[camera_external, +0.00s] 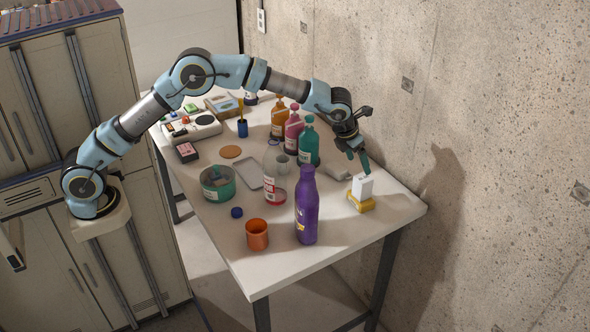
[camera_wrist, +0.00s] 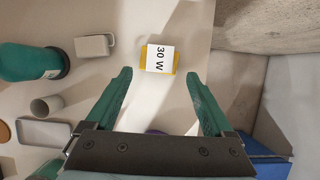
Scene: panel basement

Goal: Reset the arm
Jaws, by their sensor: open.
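My gripper (camera_external: 362,158) hangs over the right part of the white table, at the end of my outstretched arm. In the wrist view its two teal fingers (camera_wrist: 158,75) are spread wide apart, with nothing held between them. A white box (camera_external: 362,187) marked 30 W sits on a yellow block (camera_external: 361,204) just below the fingers. In the wrist view the white face (camera_wrist: 160,59) and the yellow edge (camera_wrist: 159,70) show beyond and between the fingertips, apart from both.
The table (camera_external: 270,277) holds a purple bottle (camera_external: 306,210), an orange cup (camera_external: 257,235), a green bottle (camera_external: 309,145), a clear bottle (camera_external: 275,180) and a green tin (camera_external: 217,187). A concrete wall (camera_external: 480,120) stands close on the right. The front table edge is clear.

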